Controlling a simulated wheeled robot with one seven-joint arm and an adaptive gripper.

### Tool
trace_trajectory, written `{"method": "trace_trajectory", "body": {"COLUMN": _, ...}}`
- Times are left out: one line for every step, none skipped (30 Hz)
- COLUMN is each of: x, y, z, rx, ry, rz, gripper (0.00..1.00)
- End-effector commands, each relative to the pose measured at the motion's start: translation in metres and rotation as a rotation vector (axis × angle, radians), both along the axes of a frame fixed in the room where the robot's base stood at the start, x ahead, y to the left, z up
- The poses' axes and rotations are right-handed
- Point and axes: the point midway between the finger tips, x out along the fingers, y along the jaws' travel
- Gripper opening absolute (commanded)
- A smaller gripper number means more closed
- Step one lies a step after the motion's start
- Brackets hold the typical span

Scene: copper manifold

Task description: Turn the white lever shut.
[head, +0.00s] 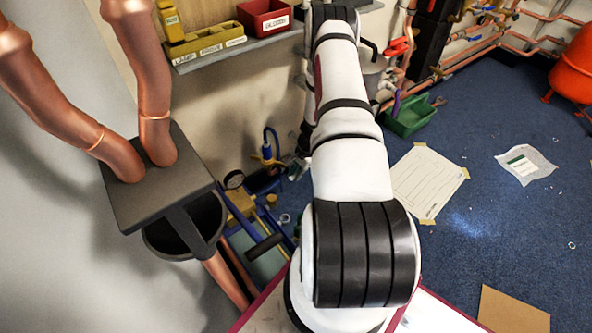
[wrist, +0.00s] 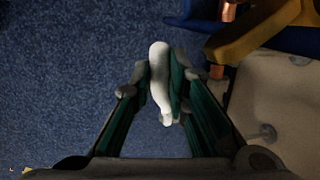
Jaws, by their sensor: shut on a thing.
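The white lever (wrist: 159,68) is a short, rounded handle in the middle of the wrist view. It stands between the green-padded fingers of my gripper (wrist: 164,88), which are closed around it. One fingertip touches it on each side, and its upper end shows beyond the fingertips. In the head view my white and black arm reaches away from me. I cannot make out the white lever or my gripper clearly there.
In the wrist view a yellow bar (wrist: 262,32) and a pale panel (wrist: 285,95) lie close at the right. In the head view a shelf (head: 235,48) with bins runs along the wall, and a green tray (head: 411,116) sits right of my arm.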

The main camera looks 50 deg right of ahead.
Motion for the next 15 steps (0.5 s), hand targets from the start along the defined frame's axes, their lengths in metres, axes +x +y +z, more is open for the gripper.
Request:
{"method": "trace_trajectory", "body": {"x": 0.0007, "y": -0.0007, "z": 0.0011, "rx": 0.001, "ry": -0.001, "rz": 0.0, "gripper": 0.0}}
{"method": "trace_trajectory", "body": {"x": 0.0007, "y": -0.0007, "z": 0.001, "rx": 0.001, "ry": -0.002, "rz": 0.0, "gripper": 0.0}}
{"method": "trace_trajectory", "body": {"x": 0.0007, "y": -0.0007, "z": 0.0008, "rx": 0.001, "ry": -0.002, "rz": 0.0, "gripper": 0.0}}
{"method": "trace_trajectory", "body": {"x": 0.0007, "y": -0.0007, "z": 0.0008, "rx": 0.001, "ry": -0.002, "rz": 0.0, "gripper": 0.0}}
{"method": "trace_trajectory", "body": {"x": 0.0006, "y": -0.0006, "z": 0.0007, "rx": 0.001, "ry": -0.002, "rz": 0.0, "gripper": 0.0}}
{"method": "trace_trajectory", "body": {"x": 0.0006, "y": -0.0007, "z": 0.0008, "rx": 0.001, "ry": -0.002, "rz": 0.0, "gripper": 0.0}}
{"method": "trace_trajectory", "body": {"x": 0.0006, "y": -0.0007, "z": 0.0008, "rx": 0.001, "ry": -0.002, "rz": 0.0, "gripper": 0.0}}
{"method": "trace_trajectory", "body": {"x": 0.0006, "y": -0.0008, "z": 0.0008, "rx": 0.001, "ry": -0.002, "rz": 0.0, "gripper": 0.0}}
{"method": "trace_trajectory", "body": {"x": 0.0005, "y": -0.0007, "z": 0.0008, "rx": 0.001, "ry": -0.001, "rz": 0.0, "gripper": 0.0}}
{"method": "trace_trajectory", "body": {"x": 0.0005, "y": -0.0007, "z": 0.0009, "rx": 0.001, "ry": -0.001, "rz": 0.0, "gripper": 0.22}}
{"method": "trace_trajectory", "body": {"x": 0.0005, "y": -0.0007, "z": 0.0009, "rx": 0.001, "ry": -0.001, "rz": 0.0, "gripper": 0.29}}
{"method": "trace_trajectory", "body": {"x": 0.0005, "y": -0.0007, "z": 0.0009, "rx": 0.001, "ry": -0.001, "rz": 0.0, "gripper": 0.36}}
{"method": "trace_trajectory", "body": {"x": 0.0004, "y": -0.0007, "z": 0.0009, "rx": 0.001, "ry": -0.001, "rz": 0.0, "gripper": 0.36}}
{"method": "trace_trajectory", "body": {"x": 0.0003, "y": -0.0007, "z": 0.0008, "rx": 0.001, "ry": -0.001, "rz": 0.0, "gripper": 0.36}}
{"method": "trace_trajectory", "body": {"x": 0.0002, "y": -0.0006, "z": 0.0007, "rx": 0.002, "ry": -0.001, "rz": 0.0, "gripper": 0.36}}
